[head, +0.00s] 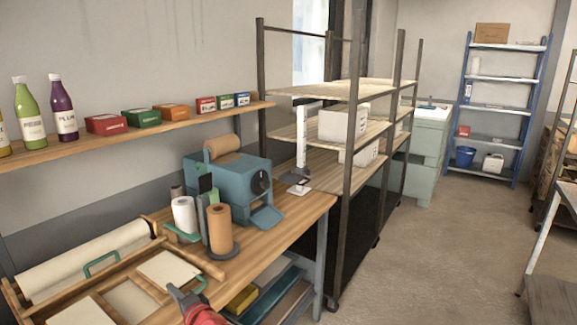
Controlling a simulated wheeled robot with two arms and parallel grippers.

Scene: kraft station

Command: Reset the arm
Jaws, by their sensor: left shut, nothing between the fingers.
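My left gripper (174,290) shows at the bottom edge of the head view, with dark fingertips and a red body behind them. It is shut and empty. It is in front of the wooden tray (214,268) on the workbench (262,236); whether it touches the tray or bench cannot be told. Most of the left arm is out of the picture. My right gripper is not in view.
On the bench stand a teal machine (222,178), a white roll (184,216) and a brown roll (220,230). A wall shelf (150,134) holds bottles and small boxes. A tall rack (352,130) stands beyond the bench.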

